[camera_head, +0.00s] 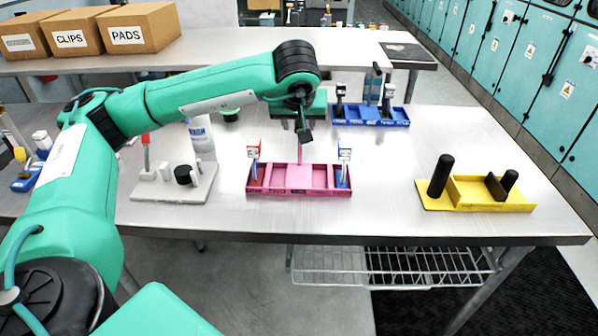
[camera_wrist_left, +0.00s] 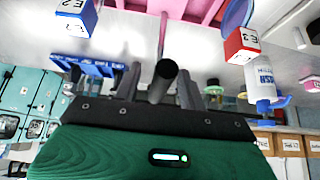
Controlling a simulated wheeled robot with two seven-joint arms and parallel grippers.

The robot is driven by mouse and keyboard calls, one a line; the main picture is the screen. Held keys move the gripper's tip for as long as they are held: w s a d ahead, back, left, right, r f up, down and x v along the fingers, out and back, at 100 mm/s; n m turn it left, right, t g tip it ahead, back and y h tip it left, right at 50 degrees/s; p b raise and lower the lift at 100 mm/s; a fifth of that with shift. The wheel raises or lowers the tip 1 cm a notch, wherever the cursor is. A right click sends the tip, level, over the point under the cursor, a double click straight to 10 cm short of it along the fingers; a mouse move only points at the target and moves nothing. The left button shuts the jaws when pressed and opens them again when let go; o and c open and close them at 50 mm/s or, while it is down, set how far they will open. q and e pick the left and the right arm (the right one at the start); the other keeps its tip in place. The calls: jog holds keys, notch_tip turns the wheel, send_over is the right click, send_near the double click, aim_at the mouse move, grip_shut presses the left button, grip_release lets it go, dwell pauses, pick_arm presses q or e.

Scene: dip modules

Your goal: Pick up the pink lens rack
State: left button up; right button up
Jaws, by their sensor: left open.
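The pink lens rack (camera_head: 318,178) stands on the metal table in the middle of the head view. A block with a red label sits at its left end and one with a blue label at its right end. A thin pink post rises from its middle. My left gripper (camera_head: 303,132) points down over this post. In the left wrist view the rack (camera_wrist_left: 195,8) is at the top edge, and its post ends in a dark round knob (camera_wrist_left: 165,69). The knob appears between the open fingers of my left gripper (camera_wrist_left: 158,88); contact cannot be told. My right gripper is not in view.
A grey rack (camera_head: 150,210) with a black cap stands left of the pink one. A white bottle (camera_head: 201,135) is behind it. A blue rack (camera_head: 370,117) is at the back right, a yellow rack (camera_head: 475,204) at the right. The table between pink and yellow racks is clear.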

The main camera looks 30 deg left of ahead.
pick_arm(q)
jog(key=shift+w+a+f, duration=0.1)
jog(key=shift+w+f, duration=0.15)
jog(key=shift+f, duration=0.2)
grip_shut()
jog(key=shift+r, duration=0.1)
